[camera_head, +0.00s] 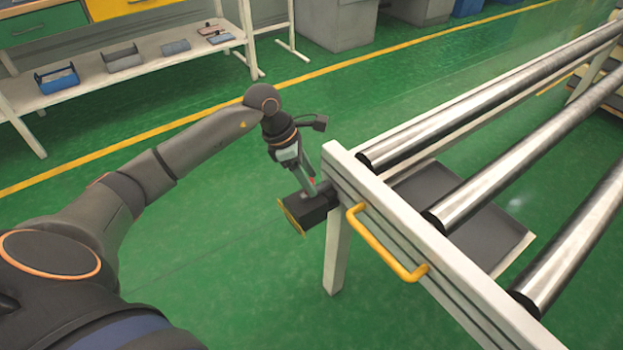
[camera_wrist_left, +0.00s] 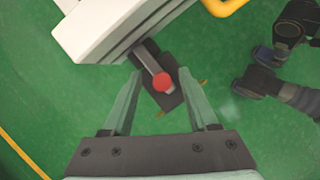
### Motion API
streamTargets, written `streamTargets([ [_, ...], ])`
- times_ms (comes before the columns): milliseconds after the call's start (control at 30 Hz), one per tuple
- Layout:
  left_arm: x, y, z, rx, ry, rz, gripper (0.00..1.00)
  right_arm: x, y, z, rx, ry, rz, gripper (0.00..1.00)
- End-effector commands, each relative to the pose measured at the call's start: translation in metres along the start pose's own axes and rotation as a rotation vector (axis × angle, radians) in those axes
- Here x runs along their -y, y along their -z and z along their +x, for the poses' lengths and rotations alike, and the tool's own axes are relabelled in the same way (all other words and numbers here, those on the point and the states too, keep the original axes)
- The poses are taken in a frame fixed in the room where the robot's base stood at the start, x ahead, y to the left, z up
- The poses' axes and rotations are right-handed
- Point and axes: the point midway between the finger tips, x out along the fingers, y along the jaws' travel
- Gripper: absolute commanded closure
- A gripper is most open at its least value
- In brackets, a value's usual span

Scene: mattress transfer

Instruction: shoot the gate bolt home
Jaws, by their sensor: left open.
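The bolt is a dark block (camera_head: 312,208) with a yellow edge at the near left end of the white conveyor frame, beside its end beam. In the left wrist view the bolt's red knob (camera_wrist_left: 163,81) shows on its grey bar. Only a small bit of red shows in the head view, partly hidden by my gripper. My left gripper (camera_head: 310,183) reaches down at the bolt. In the left wrist view my left gripper (camera_wrist_left: 160,76) is open, with a finger on each side of the knob and gaps on both sides. Whether the fingertips are level with the knob is unclear.
A yellow handle (camera_head: 388,245) sticks out from the frame's end beam (camera_head: 450,265) right of the bolt. Steel rollers (camera_head: 490,190) span the frame. A white bench (camera_head: 120,75) with trays stands at the back left. Green floor (camera_head: 230,240) is clear around the frame's leg.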

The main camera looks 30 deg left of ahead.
Motion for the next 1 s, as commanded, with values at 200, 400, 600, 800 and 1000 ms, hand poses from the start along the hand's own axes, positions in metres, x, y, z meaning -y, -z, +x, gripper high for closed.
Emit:
streamTargets([
  [200, -0.002, -0.001, -0.051, 0.001, -0.007, 0.001, 0.41, 0.000, 0.005, -0.004, 0.000, 0.001, -0.004, 0.00],
  [400, -0.001, -0.001, -0.089, 0.001, -0.005, 0.002, 0.41, 0.000, 0.007, -0.006, 0.000, 0.002, -0.009, 0.00],
  [600, -0.001, -0.001, -0.108, 0.002, -0.002, 0.001, 0.41, 0.001, 0.009, -0.006, -0.001, 0.003, -0.009, 0.00],
  [800, 0.000, -0.001, -0.111, 0.002, -0.002, 0.001, 0.41, 0.001, 0.008, -0.005, 0.001, 0.003, -0.009, 0.00],
  [1000, 0.000, -0.001, -0.111, 0.002, -0.002, 0.001, 0.41, 0.001, 0.008, -0.005, 0.002, 0.003, -0.007, 0.00],
])
